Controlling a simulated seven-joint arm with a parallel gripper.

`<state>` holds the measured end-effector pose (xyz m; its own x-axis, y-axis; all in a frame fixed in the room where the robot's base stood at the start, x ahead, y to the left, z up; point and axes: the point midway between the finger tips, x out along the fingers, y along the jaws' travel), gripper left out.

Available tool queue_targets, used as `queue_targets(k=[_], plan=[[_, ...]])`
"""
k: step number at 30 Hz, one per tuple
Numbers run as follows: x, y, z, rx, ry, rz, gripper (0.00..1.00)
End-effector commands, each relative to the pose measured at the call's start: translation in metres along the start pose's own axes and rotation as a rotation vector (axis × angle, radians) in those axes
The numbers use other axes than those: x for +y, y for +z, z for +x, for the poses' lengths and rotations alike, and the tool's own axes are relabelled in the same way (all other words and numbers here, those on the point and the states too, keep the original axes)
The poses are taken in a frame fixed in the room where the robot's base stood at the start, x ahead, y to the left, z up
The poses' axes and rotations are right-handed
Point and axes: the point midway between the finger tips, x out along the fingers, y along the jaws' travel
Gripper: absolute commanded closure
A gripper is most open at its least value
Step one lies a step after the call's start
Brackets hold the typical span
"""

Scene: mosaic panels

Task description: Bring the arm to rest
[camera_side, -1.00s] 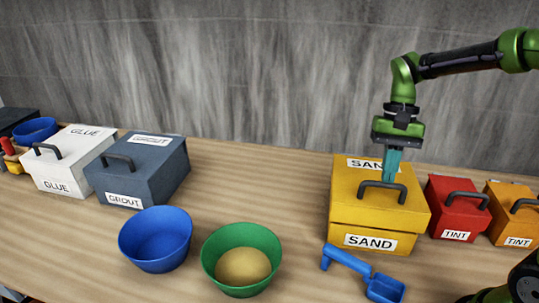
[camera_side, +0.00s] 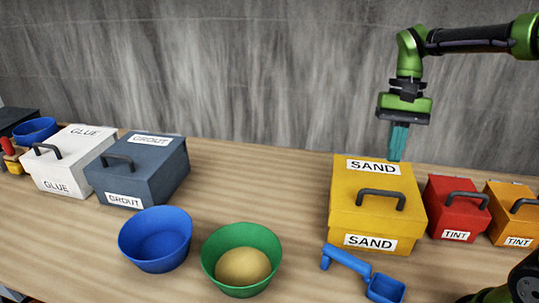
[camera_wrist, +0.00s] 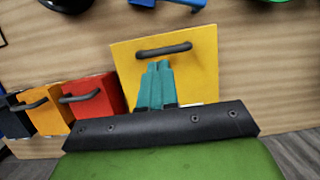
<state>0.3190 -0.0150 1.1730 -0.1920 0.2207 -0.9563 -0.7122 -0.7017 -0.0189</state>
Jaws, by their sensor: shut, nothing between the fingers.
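My gripper (camera_side: 398,150) has teal fingers that are shut with nothing between them. It hangs above the back part of the yellow SAND box (camera_side: 343,208), clear of its dark handle (camera_side: 381,198). The box's lid is closed. In the wrist view the shut fingers (camera_wrist: 160,68) show over the yellow lid (camera_wrist: 203,68), with the handle (camera_wrist: 165,50) beyond their tips.
A red TINT box (camera_side: 455,218) and an orange TINT box (camera_side: 510,215) stand right of the SAND box. A blue scoop (camera_side: 384,289) lies in front. A green bowl (camera_side: 212,262) holds sand. A blue bowl (camera_side: 155,240), grey GROUT box (camera_side: 150,175) and white GLUE box (camera_side: 75,155) stand left.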

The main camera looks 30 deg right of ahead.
Motion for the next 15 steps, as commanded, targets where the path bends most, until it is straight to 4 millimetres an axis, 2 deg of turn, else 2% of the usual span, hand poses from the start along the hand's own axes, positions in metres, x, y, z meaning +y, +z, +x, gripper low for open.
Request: queue_targets(k=[1, 6, 10, 15], plan=[[-0.001, 0.000, -0.013, 0.006, -0.003, 0.000, 1.00], [0.000, 0.004, -0.047, 0.004, -0.003, 0.002, 1.00], [0.000, 0.006, -0.062, 0.003, -0.002, 0.001, 1.00], [0.000, 0.001, -0.069, 0.029, -0.001, -0.008, 1.00]])
